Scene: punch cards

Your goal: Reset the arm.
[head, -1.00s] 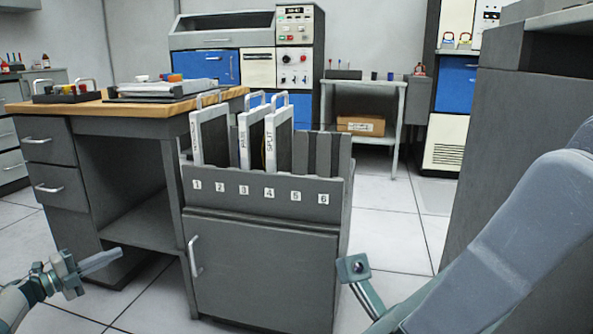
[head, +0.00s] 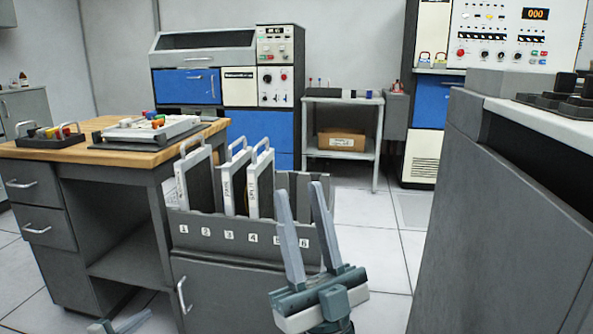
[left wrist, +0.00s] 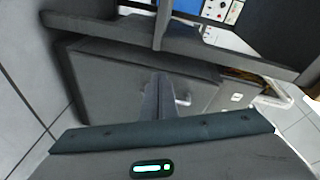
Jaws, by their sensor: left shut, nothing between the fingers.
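My left gripper (head: 125,323) shows only by its fingers at the bottom left edge of the head view, low in front of the desk. Its fingers are together and empty, as the left wrist view (left wrist: 157,95) also shows, with grey furniture beyond them. My right gripper (head: 299,189) points up in front of the right part of the card rack (head: 205,232). Its two fingers stand apart with nothing between them, and it hides part of slots 5 and 6. White-framed punch cards stand upright in the rack: one at the left (head: 180,185), and two near the middle (head: 227,190) (head: 252,190).
A desk (head: 80,153) with a wooden top stands left of the rack and holds a white device (head: 150,128). A grey console (head: 500,200) is close on the right. A shelf table with a cardboard box (head: 341,141) stands behind. Floor is open between rack and console.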

